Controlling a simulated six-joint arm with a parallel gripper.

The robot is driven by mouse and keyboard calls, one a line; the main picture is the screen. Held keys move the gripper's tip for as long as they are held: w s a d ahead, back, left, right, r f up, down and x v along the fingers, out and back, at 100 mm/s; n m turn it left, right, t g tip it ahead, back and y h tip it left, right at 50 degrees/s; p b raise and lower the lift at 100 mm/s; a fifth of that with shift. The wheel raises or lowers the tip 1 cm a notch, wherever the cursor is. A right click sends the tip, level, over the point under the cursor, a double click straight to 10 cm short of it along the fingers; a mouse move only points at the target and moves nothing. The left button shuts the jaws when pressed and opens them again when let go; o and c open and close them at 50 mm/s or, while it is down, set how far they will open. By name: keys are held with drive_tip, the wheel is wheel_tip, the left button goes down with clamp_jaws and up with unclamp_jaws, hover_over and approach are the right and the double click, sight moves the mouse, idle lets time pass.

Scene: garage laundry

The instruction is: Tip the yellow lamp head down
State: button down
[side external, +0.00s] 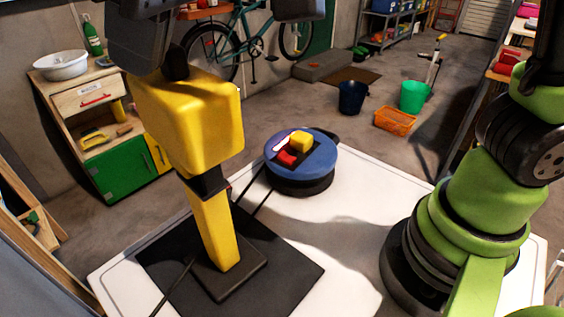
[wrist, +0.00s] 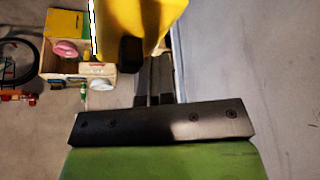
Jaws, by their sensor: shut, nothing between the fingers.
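The yellow lamp head (side external: 192,122) is a large rounded box on a dark hinge (side external: 206,183) above a yellow post (side external: 214,228). The post stands upright on a black base plate (side external: 228,276). In the wrist view, part of the yellow head (wrist: 150,22) fills the top, with a black piece (wrist: 131,52) on it. My gripper (wrist: 154,68) is shut and empty, with its dark fingers close to the head. I cannot tell whether they touch it. In the side view, dark grey parts of my arm appear above and behind the head; the fingertips cannot be made out there.
The lamp stands on a dark mat (side external: 282,262) on a white table (side external: 350,190). A blue round holder (side external: 318,168) with a yellow and a red block sits behind it. A cable crosses the table. A cabinet (side external: 105,137) stands beyond.

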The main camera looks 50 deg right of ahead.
sight(178, 46)
drive_tip(key=shift+s+d+f, duration=0.15)
drive_tip(key=shift+d+f, duration=0.2)
drive_tip(key=shift+d, duration=0.35)
drive_tip(key=shift+s+d+f, duration=0.1)
drive_tip(key=shift+d+f, duration=0.2)
drive_tip(key=shift+d, duration=0.4)
idle(0.8)
drive_tip(key=shift+s+d+f, duration=0.1)
drive_tip(key=shift+d+f, duration=0.05)
drive_tip(key=shift+d, duration=1.15)
idle(0.9)
drive_tip(key=shift+a+r, duration=0.2)
drive_tip(key=shift+r, duration=0.8)
drive_tip(key=shift+a+r, duration=0.2)
drive_tip(key=shift+r, duration=0.85)
drive_tip(key=shift+a+r, duration=0.2)
drive_tip(key=shift+r, duration=0.8)
drive_tip(key=shift+d+r, duration=0.1)
drive_tip(key=shift+d, duration=0.1)
drive_tip(key=s+d+f+m+t, duration=0.1)
drive_tip(key=s+d+f+m, duration=0.2)
drive_tip(key=s+d+m, duration=0.2)
drive_tip(key=s+d+f+m+t, duration=0.2)
drive_tip(key=s+d+f+m, duration=0.2)
drive_tip(key=s+d, duration=0.3)
drive_tip(key=d+m, duration=0.1)
drive_tip(key=d, duration=0.3)
drive_tip(key=shift+h, duration=0.3)
